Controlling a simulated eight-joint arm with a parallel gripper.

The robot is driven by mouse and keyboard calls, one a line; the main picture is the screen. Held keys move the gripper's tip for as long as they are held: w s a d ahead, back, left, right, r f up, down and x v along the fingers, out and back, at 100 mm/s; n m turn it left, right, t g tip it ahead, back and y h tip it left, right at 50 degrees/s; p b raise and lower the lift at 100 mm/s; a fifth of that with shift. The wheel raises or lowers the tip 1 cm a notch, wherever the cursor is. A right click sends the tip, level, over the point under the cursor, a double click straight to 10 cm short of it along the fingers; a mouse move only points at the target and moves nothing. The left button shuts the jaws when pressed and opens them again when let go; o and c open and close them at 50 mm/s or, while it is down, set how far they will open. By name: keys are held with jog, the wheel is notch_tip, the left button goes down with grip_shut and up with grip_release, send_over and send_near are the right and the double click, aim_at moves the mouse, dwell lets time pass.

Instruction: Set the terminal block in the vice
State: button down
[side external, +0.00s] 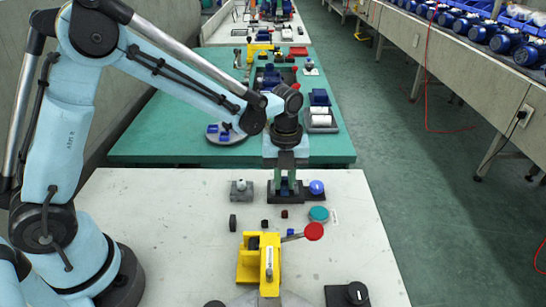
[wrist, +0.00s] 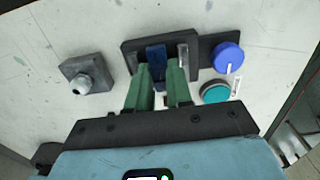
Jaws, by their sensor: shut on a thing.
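The blue terminal block (wrist: 156,56) is between the green fingertips of my gripper (wrist: 160,78) in the wrist view. My gripper is shut on it. In the side view my gripper (side external: 285,183) points straight down over the vice (side external: 272,198), and the block is mostly hidden there.
A teal button (side external: 319,214) sits just in front of the knob. A grey block with a metal stud (side external: 241,190) stands to the left. A yellow clamp (side external: 250,262) with a red-knobbed lever stands nearer the camera, with several small parts lying between.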

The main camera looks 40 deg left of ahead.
jog(key=shift+f, duration=0.1)
dwell(0.7)
jog(key=c, duration=1)
grip_release()
jog(key=shift+o, duration=0.3)
jog(key=shift+r, duration=3.05)
jog(key=shift+s+a+r+n, duration=0.15)
jog(key=shift+s+r+n, duration=0.1)
jog(key=shift+n, duration=0.15)
jog(key=s+a+r+n+t, duration=0.2)
jog(key=s+n, duration=0.4)
jog(key=n, duration=0.7)
jog(key=s+a+r+n+t, duration=0.3)
jog(key=s+n+t, duration=0.2)
jog(key=n, duration=0.8)
jog(key=shift+s+a, duration=0.2)
jog(key=shift+s, duration=0.45)
